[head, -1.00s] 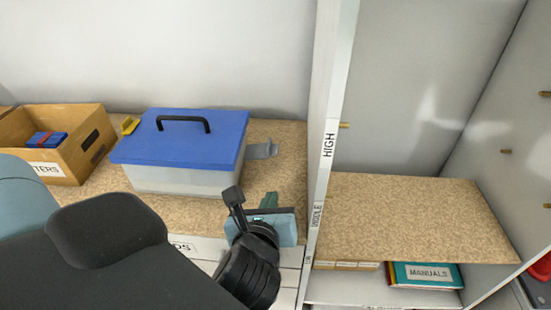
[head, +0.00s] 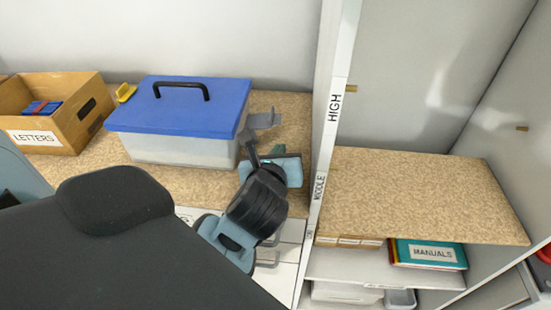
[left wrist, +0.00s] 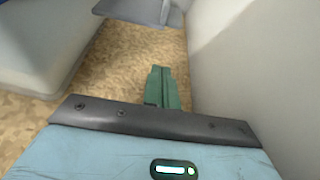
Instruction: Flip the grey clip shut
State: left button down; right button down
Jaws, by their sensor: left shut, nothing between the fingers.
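The grey clip (head: 264,119) sticks out flat from the right side of the blue-lidded box (head: 178,145), swung away from the wall. Its end also shows at the top of the left wrist view (left wrist: 135,9). My left gripper (head: 279,151) is just in front of and a little right of the clip, apart from it. Its green fingers are together in the left wrist view (left wrist: 162,85), with nothing between them. A yellow clip (head: 125,93) sticks out on the box's left side. My right gripper is not in view.
The box stands on a speckled shelf board (head: 292,106). A cardboard LETTERS box (head: 85,115) is at the left. A white upright (head: 330,120) rises close on the gripper's right. Beyond it is an empty shelf board (head: 420,190) with MANUALS folders (head: 430,254) below.

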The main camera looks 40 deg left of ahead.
aim_at(262, 118)
pick_arm(q)
jog(key=r, duration=0.1)
jog(key=r+p, duration=0.1)
jog(key=a, duration=0.1)
jog(key=shift+w+r, duration=0.35)
jog(key=shift+r, duration=0.05)
jog(key=shift+s+a+r+p, duration=0.1)
jog(key=shift+r+p, duration=0.2)
jog(key=shift+r, duration=0.1)
